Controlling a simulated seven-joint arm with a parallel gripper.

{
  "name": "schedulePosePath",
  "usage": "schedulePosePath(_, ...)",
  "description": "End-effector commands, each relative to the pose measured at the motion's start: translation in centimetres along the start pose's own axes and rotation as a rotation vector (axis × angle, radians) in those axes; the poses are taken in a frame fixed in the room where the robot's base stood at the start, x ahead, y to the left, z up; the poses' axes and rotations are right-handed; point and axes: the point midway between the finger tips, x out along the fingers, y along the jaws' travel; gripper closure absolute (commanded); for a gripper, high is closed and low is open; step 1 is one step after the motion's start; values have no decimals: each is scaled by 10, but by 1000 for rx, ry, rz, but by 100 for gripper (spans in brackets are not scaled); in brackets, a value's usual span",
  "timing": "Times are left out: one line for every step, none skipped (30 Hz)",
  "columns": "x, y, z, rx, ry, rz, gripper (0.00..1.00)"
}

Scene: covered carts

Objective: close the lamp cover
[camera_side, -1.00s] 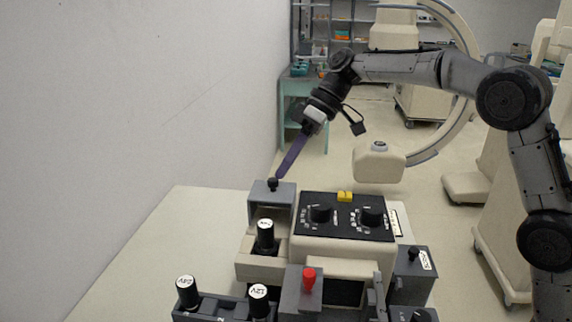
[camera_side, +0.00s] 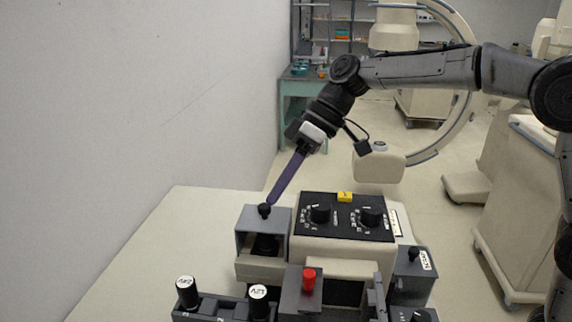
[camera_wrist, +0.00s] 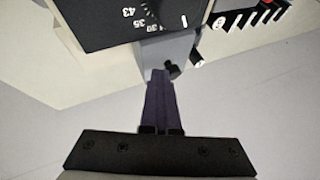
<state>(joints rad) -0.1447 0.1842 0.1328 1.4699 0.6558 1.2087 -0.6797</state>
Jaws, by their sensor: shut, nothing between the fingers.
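The lamp cover (camera_side: 250,222) is a grey open-fronted hood with a black knob (camera_side: 264,210) on top. It stands over the back part of a cream housing (camera_side: 258,270), left of the black dial panel. A dark lamp (camera_side: 265,246) shows in its shaded opening; its top is hidden under the hood. My gripper (camera_side: 271,202) has long purple fingers, shut and empty, slanting down to the knob's far side. In the wrist view the fingertips (camera_wrist: 160,74) are beside the knob (camera_wrist: 172,69), with the grey cover (camera_wrist: 168,48) beyond. They appear to touch the knob.
The dial panel (camera_side: 345,217) with two black knobs and a yellow switch is right of the cover. In front stand a grey block with a red knob (camera_side: 309,280) and two black labelled cylinders (camera_side: 187,291). The table (camera_side: 165,235) is bare on the left.

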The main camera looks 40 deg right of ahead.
Motion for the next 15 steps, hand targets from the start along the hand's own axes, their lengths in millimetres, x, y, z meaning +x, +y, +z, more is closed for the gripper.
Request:
schedulePosePath(3,-5,2,-1,-12,-16,100)
schedulePosePath(3,-5,2,-1,-12,-17,100)
schedulePosePath(3,-5,2,-1,-13,-18,100)
schedulePosePath(4,-6,3,-1,-14,-19,100)
schedulePosePath(4,-6,3,-1,-14,-20,100)
schedulePosePath(4,-6,3,-1,-15,-21,100)
schedulePosePath(4,-6,3,-1,-15,-21,100)
schedulePosePath(4,-6,3,-1,-15,-22,100)
schedulePosePath(4,-5,3,0,-15,-22,100)
schedulePosePath(3,-3,3,0,-15,-21,100)
schedulePosePath(2,-1,2,0,-14,-20,100)
schedulePosePath(0,3,2,1,-13,-19,100)
schedulePosePath(-2,6,2,1,-12,-18,100)
schedulePosePath(-4,11,2,1,-10,-15,100)
schedulePosePath(-8,18,1,3,-8,-12,100)
